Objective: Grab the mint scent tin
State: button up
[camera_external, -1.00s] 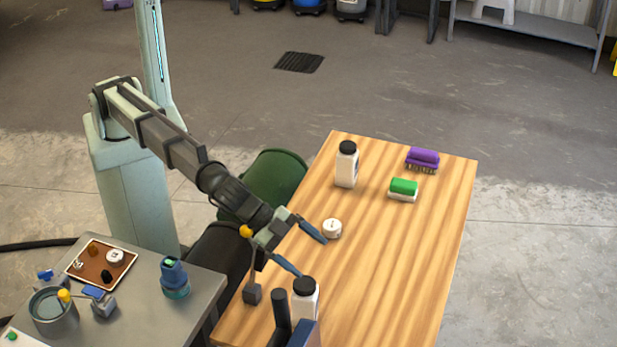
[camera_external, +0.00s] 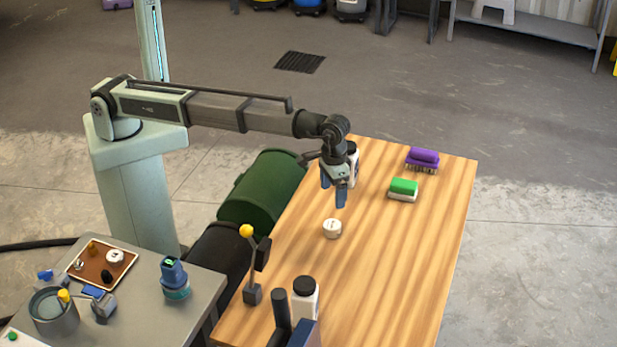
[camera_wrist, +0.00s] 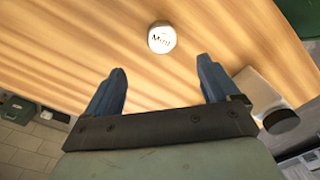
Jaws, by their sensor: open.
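The mint scent tin (camera_external: 332,228) is a small round white tin lying on the wooden table (camera_external: 400,265). In the wrist view the tin (camera_wrist: 162,38) shows dark lettering that reads "Mint", just beyond and between my fingertips. My gripper (camera_external: 341,203) points down above the table, a little behind the tin in the external view. In the wrist view my gripper (camera_wrist: 161,75) has its two blue fingers wide apart with nothing between them. The tin is apart from both fingers.
A white bottle with a black cap (camera_external: 352,168) stands close behind my gripper; it also shows right of the fingers in the wrist view (camera_wrist: 262,92). A green brush (camera_external: 403,187) and a purple brush (camera_external: 422,158) lie farther right. Another bottle (camera_external: 305,300) and a yellow-knobbed lever (camera_external: 252,292) are nearer.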

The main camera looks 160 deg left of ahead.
aim_at(332, 224)
notch_tip(332, 224, down, 14)
jog(key=shift+s+a+r, duration=0.1)
jog(key=shift+r, duration=0.15)
dwell(0.6)
jog(key=shift+c, duration=0.2)
jog(key=c, duration=1.1)
